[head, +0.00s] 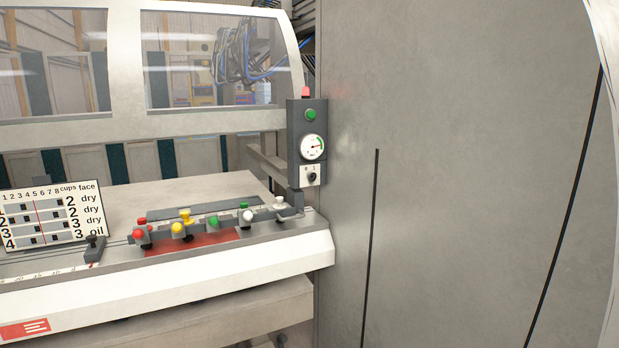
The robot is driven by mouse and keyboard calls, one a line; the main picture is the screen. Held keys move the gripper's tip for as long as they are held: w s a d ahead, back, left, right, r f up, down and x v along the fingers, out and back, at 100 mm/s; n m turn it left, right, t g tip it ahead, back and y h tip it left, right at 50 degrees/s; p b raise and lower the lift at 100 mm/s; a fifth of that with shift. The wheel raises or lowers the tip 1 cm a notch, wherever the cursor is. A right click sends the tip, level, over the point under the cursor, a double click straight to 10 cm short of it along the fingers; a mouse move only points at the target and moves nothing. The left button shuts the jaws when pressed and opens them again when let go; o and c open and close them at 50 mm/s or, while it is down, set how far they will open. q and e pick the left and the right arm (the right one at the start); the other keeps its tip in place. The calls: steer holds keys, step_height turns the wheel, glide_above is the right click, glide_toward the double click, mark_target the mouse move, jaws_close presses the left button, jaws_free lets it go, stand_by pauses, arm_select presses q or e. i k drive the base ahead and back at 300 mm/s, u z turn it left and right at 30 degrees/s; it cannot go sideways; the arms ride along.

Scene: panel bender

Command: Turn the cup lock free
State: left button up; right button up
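Neither of my grippers shows in the head view. No part is labelled as the cup lock, and I cannot tell which one it is. A row of coloured knobs sits on the bed's front rail: red (140,234), yellow (178,227), green (213,221), white with a green top (246,216) and plain white (279,209). A grey control box (294,147) stands behind the rail's right end. It has a green button (311,114), a dial gauge (312,147) and a small black rotary switch (312,176).
A chart board (55,246) with "cups" and "face" columns stands at left. A grey block with a black knob (95,248) sits on the scale beside it. A tall grey cabinet wall (460,150) fills the right. A windowed guard (125,128) spans the back.

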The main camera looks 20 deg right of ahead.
mark_target(311, 176)
steer(key=z, duration=0.45)
steer(key=i, duration=0.9)
steer(key=z, duration=0.1)
